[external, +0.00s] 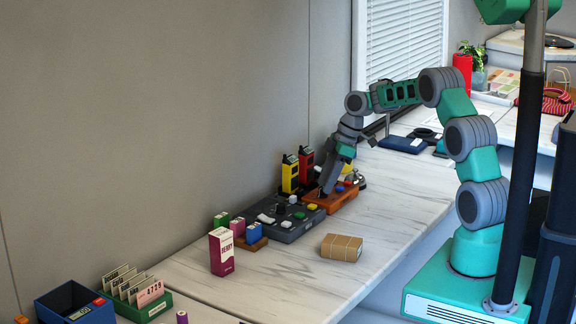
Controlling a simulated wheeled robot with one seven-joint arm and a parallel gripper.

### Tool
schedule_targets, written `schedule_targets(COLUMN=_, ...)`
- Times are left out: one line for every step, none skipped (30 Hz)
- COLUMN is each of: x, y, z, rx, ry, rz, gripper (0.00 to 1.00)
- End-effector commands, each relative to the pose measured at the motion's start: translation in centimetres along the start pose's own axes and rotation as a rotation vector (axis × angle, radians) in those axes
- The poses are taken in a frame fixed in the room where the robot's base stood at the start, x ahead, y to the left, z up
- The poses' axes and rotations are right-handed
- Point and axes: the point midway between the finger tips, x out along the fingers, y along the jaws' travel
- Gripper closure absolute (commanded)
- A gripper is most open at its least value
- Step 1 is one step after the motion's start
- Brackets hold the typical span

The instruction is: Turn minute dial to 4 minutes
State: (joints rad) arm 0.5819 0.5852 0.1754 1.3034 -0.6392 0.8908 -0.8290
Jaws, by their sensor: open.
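A dark grey panel (290,228) lies on the white counter, with white, green, yellow and black knobs or buttons on it. An orange-brown box (341,199) with small coloured parts, red and blue among them, adjoins its right end. I cannot tell which part is the minute dial, and no marking is readable. My gripper (325,190) points down over the left part of the orange-brown box, near the panel's right end. The jaws are open. The fingertips are small and dark here, so contact with anything cannot be told.
Yellow (290,174) and red (306,164) handheld radios stand behind the box by the wall. A silver bell (360,181) is at its right. A cardboard parcel (341,247) and a berry carton (221,251) stand in front.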

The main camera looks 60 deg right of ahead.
Motion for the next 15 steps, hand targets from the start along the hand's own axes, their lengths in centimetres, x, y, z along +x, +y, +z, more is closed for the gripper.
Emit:
schedule_targets(x=0.65, y=-0.06, z=-0.02, rx=0.000, ry=0.000, rz=-0.002, gripper=0.54)
schedule_targets(x=0.95, y=-0.04, z=-0.02, rx=0.001, ry=0.000, rz=-0.001, gripper=0.54)
schedule_targets(x=1.24, y=-0.02, z=-0.01, rx=0.001, ry=0.000, rz=-0.001, gripper=0.54)
schedule_targets(x=1.38, y=-0.01, z=0.01, rx=0.002, ry=0.000, rz=0.000, gripper=0.54)
schedule_targets(x=1.46, y=0.00, z=0.01, rx=0.002, ry=0.000, rz=0.000, gripper=0.54)
schedule_targets(x=1.51, y=0.00, z=0.01, rx=0.002, ry=-0.001, rz=0.001, gripper=0.54)
schedule_targets(x=1.52, y=0.01, z=0.01, rx=0.002, ry=-0.001, rz=0.001, gripper=0.54)
schedule_targets(x=1.52, y=0.01, z=0.01, rx=0.002, ry=-0.001, rz=0.001, gripper=0.54)
schedule_targets(x=1.50, y=0.01, z=0.00, rx=0.002, ry=-0.001, rz=0.001, gripper=0.54)
schedule_targets(x=1.50, y=0.00, z=0.00, rx=0.002, ry=0.000, rz=0.001, gripper=0.54)
schedule_targets(x=1.50, y=0.00, z=0.00, rx=0.002, ry=0.000, rz=0.001, gripper=0.54)
schedule_targets(x=1.49, y=0.00, z=0.00, rx=0.002, ry=0.000, rz=0.001, gripper=0.56)
schedule_targets(x=1.49, y=0.00, z=-0.01, rx=0.002, ry=0.000, rz=0.001, gripper=0.59)
schedule_targets(x=1.49, y=0.00, z=-0.01, rx=0.002, ry=0.000, rz=0.001, gripper=0.61)
schedule_targets(x=1.48, y=0.00, z=-0.01, rx=0.002, ry=0.000, rz=0.001, gripper=0.64)
